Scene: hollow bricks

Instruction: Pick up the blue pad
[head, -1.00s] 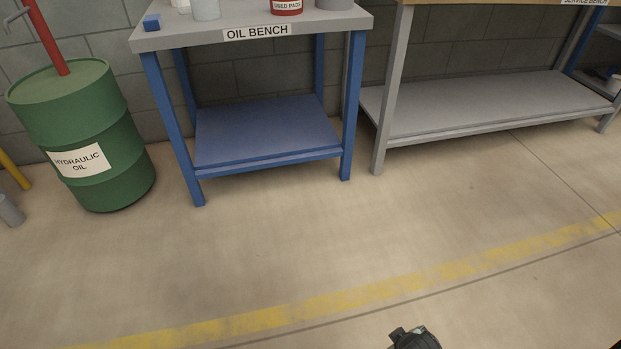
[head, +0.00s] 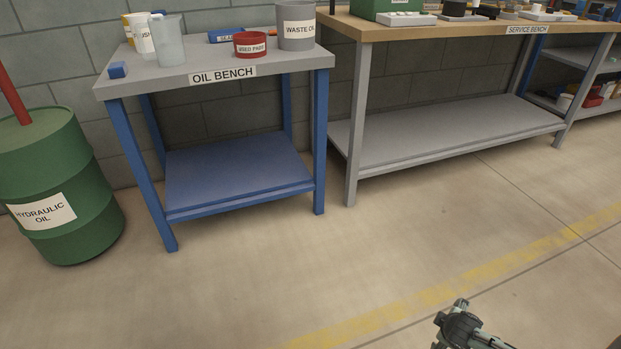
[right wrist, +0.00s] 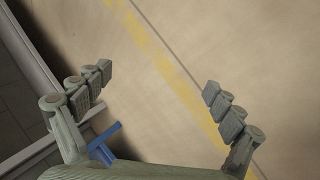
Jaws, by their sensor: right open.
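The blue pad (head: 118,69) is a small blue block on the left front corner of the grey-topped oil bench (head: 150,86) in the head view. My right gripper (head: 458,318) shows at the bottom right of the head view, over the floor and well away from the pad. In the right wrist view its two fingers (right wrist: 155,88) are spread wide with nothing between them but floor behind. My left gripper is not in any view.
A clear jug (head: 169,45), a white tub (head: 143,32), a red used pads tin (head: 249,45) and a grey waste oil bin (head: 297,25) stand on the oil bench. A green drum (head: 80,225) is at left. The service bench (head: 440,33) is at right. The floor in front is clear.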

